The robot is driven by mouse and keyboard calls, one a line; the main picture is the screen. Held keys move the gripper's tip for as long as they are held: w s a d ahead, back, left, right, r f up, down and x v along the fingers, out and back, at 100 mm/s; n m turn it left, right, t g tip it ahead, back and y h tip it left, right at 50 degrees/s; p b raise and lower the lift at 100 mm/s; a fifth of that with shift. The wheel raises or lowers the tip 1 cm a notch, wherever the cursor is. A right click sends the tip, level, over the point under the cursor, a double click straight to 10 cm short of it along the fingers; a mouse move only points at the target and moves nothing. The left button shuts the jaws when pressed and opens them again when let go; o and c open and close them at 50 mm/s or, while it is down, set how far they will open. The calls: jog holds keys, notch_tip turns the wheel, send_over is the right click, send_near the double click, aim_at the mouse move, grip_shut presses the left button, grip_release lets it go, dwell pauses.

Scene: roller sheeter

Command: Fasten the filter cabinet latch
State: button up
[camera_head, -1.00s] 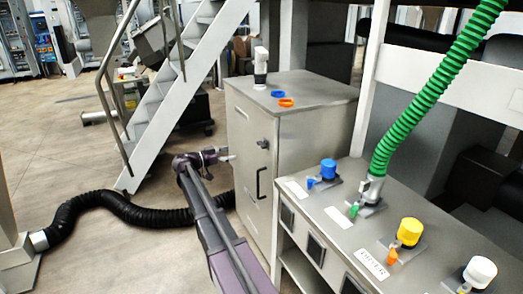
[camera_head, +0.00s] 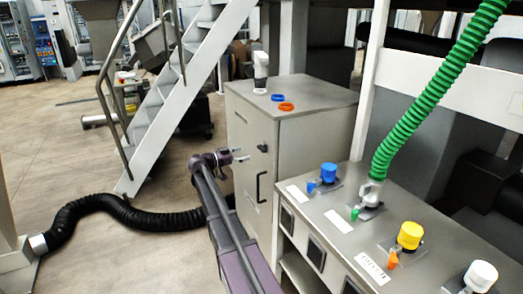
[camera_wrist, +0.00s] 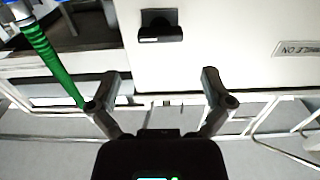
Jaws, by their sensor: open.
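The grey filter cabinet (camera_head: 300,150) stands mid-picture in the head view, its door facing left. A small dark latch (camera_head: 263,148) is on the upper part of that door, above a black vertical handle (camera_head: 259,187). My gripper (camera_head: 243,155) is open and empty, just left of the latch and seemingly apart from it. In the wrist view the two fingers of my gripper (camera_wrist: 160,93) are spread wide. A black fitting (camera_wrist: 161,27) on a pale panel lies beyond them; I cannot tell whether it is the latch or the handle.
A bench (camera_head: 340,220) with coloured caps and a green hose (camera_head: 435,90) stands right of the cabinet. Blue and orange rings (camera_head: 286,106) lie on the cabinet top. A black hose (camera_head: 120,212) crosses the floor at left, near the stairs (camera_head: 180,90).

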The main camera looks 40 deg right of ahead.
aim_at(259, 149)
jog(key=d, duration=0.2)
jog(key=s+d, duration=0.1)
jog(key=d, duration=0.5)
jog(key=shift+s, duration=0.15)
jog(key=c, duration=1)
